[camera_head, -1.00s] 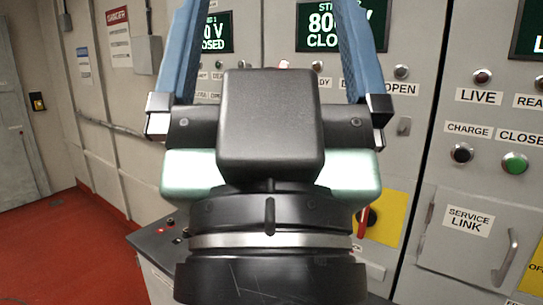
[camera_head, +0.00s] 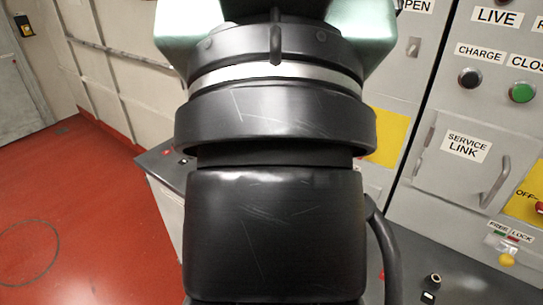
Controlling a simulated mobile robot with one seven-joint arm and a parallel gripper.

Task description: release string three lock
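My wrist and arm (camera_head: 275,225) fill the middle of the head view. My gripper's fingers are above the top edge, so I cannot see them. At the lower right, a FREE/LOCK label (camera_head: 511,232) with green and red marks sits above a yellow knob (camera_head: 506,260) on the right-hand cabinet. Which way the knob is set is too small to tell. The cabinet's string number is out of frame. A yellow switch plate (camera_head: 526,194) marked OFF, with a red handle (camera_head: 540,208), is cut by the right edge.
The SERVICE LINK door (camera_head: 462,150) looks closed. Above it are a black CHARGE button (camera_head: 470,78) and a green CLOSE button (camera_head: 522,93). Another yellow plate (camera_head: 389,140) is partly behind my arm. A dark desk (camera_head: 165,165) stands to the left. The red floor (camera_head: 80,220) is clear.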

